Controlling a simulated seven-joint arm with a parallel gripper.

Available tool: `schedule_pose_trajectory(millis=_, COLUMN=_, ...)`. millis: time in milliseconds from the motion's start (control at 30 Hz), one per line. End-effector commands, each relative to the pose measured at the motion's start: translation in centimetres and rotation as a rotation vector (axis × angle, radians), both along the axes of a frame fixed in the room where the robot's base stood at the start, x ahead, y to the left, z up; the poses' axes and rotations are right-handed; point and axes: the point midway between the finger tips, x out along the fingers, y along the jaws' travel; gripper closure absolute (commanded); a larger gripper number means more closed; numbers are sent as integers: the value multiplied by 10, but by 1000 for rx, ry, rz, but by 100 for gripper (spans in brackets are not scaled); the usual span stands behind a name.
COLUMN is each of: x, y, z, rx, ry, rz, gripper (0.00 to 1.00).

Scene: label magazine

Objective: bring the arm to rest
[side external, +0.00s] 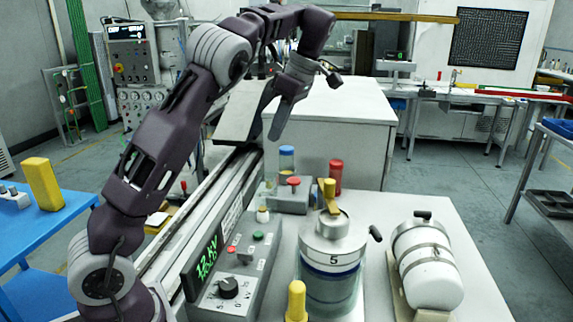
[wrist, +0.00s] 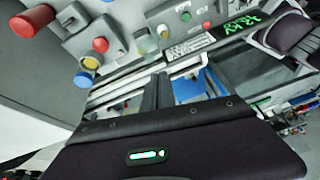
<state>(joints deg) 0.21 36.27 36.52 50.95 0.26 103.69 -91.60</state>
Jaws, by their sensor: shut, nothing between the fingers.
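My gripper (side external: 276,130) hangs in the air near the middle of the side view, fingers pointing down, in front of a large white box-shaped cabinet (side external: 335,118). Nothing shows in its fingers. It is apart from the bench and everything on it. In the wrist view my gripper's dark fingers (wrist: 156,82) lie close together, with the rail and a bit of blue behind them.
A control box (side external: 232,285) with a green readout stands on the bench. Right of it are a jar-like vessel marked 5 (side external: 332,262), a white cylinder (side external: 428,265) on a cradle, and a yellow post (side external: 296,300). Red and blue capped parts (side external: 287,160) stand behind.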

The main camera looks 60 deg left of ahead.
Motion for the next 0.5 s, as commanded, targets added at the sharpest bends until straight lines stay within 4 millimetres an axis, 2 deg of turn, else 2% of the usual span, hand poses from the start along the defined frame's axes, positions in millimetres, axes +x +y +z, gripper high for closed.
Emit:
schedule_pose_trajectory(millis=100, x=-4, y=-2, z=4, rx=-24, ry=-11, rz=-32, gripper=100)
schedule_pose_trajectory(millis=167, x=-14, y=-8, z=12, rx=-80, ry=-36, rz=-127, gripper=100)
schedule_pose_trajectory(millis=267, x=-48, y=-36, z=29, rx=-212, ry=-117, rz=-450, gripper=100)
schedule_pose_trajectory(millis=333, x=-78, y=-66, z=36, rx=-268, ry=-181, rz=-752, gripper=100)
schedule_pose_trajectory(millis=433, x=-128, y=-112, z=33, rx=-262, ry=-246, rz=-1202, gripper=100)
schedule_pose_trajectory(millis=500, x=-165, y=-141, z=22, rx=-205, ry=-261, rz=-1498, gripper=100)
